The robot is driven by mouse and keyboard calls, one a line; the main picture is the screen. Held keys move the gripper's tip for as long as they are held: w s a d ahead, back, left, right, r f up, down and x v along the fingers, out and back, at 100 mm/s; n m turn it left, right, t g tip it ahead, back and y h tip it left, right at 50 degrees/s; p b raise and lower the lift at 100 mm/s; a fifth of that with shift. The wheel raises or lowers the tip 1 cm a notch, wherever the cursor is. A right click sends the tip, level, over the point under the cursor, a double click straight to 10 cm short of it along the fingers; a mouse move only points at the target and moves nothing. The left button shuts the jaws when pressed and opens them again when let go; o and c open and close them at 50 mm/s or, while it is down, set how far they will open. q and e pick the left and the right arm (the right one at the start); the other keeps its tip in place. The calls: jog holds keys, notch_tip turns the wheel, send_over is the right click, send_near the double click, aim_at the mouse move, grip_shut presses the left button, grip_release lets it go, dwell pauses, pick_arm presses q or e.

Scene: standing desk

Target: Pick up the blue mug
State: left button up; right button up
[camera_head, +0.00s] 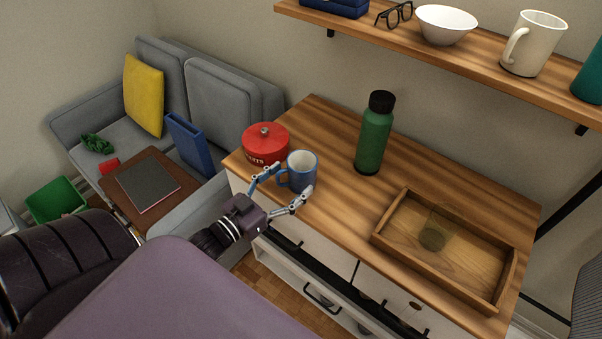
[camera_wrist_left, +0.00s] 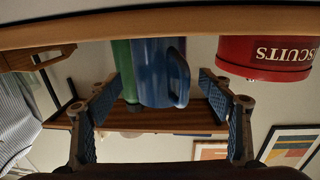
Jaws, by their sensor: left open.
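The blue mug (camera_head: 302,176) stands upright on the wooden top of the desk (camera_head: 335,213), near its front left edge, with its handle to the left. It also shows in the left wrist view (camera_wrist_left: 155,75), which is upside down. My left gripper (camera_head: 290,180) is open at the mug, one finger on the handle side and one on the right side. In the left wrist view the open fingers (camera_wrist_left: 158,88) frame the mug, with gaps on both sides. I cannot tell whether either finger touches it. My right gripper is not in view.
A red biscuit tin (camera_head: 266,147) stands close behind the mug to the left. A green bottle (camera_head: 373,138) stands to the right, and a wooden tray (camera_head: 388,238) lies further right. A shelf (camera_head: 455,62) with a bowl (camera_head: 446,25) and a white mug (camera_head: 531,45) hangs above.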

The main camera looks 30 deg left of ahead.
aim_at(292, 178)
pick_arm(q)
jog(key=w, duration=0.4)
jog(key=shift+w+d, duration=0.1)
jog(key=shift+d, duration=0.2)
jog(key=shift+w, duration=0.1)
jog(key=c, duration=1.5)
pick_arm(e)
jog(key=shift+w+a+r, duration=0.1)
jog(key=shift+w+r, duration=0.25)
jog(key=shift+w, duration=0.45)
